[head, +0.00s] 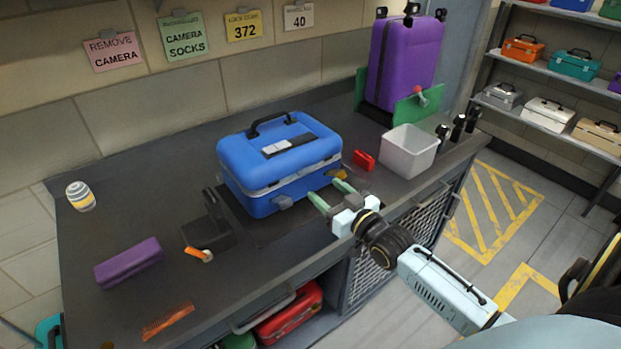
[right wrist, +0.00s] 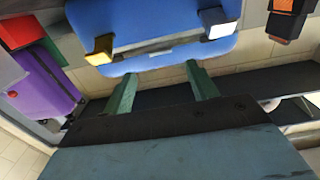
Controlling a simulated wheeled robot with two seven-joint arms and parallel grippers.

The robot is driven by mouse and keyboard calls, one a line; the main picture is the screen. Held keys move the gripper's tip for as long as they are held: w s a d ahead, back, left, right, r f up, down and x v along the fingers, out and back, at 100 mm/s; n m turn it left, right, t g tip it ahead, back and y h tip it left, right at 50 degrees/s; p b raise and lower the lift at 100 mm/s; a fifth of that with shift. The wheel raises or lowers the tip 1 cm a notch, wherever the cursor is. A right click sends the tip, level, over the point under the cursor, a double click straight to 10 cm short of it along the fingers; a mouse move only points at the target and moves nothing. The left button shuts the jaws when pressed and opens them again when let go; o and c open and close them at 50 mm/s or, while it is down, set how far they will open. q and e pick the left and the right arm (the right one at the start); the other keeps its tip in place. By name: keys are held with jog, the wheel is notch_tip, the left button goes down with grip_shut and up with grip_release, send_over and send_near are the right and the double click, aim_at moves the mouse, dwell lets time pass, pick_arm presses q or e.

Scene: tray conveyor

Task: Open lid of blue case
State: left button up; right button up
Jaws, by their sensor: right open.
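A blue case (head: 278,160) with a black top handle stands shut on the dark counter. Its front has a grey latch (head: 283,202) at the left and a brass latch (head: 337,174) at the right. My right gripper (head: 331,192) is open and empty at the case's front right, its green fingers pointing at the front face. In the right wrist view the blue case (right wrist: 150,30) fills the top, with the brass latch (right wrist: 101,48) and the silver latch (right wrist: 216,22) beyond the fingertips. I cannot tell whether a finger touches the case. My left gripper is not seen.
A white bin (head: 409,151) and a small red object (head: 364,160) are right of the case. A purple suitcase (head: 404,62) stands behind them. A black stand (head: 208,228), a purple box (head: 129,262), an orange comb (head: 168,320) and a striped object (head: 80,196) are to the left.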

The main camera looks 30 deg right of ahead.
aim_at(306, 173)
jog(key=w, duration=0.5)
jog(key=shift+w+a+b, duration=0.25)
jog(key=shift+w+b, duration=0.1)
jog(key=shift+w, duration=0.05)
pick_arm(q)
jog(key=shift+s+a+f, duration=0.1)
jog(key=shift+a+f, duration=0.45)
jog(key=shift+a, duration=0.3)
pick_arm(e)
jog(key=shift+w, duration=0.8)
grip_shut()
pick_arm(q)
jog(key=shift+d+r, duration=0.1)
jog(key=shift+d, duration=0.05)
pick_arm(e)
jog(key=shift+r, duration=0.1)
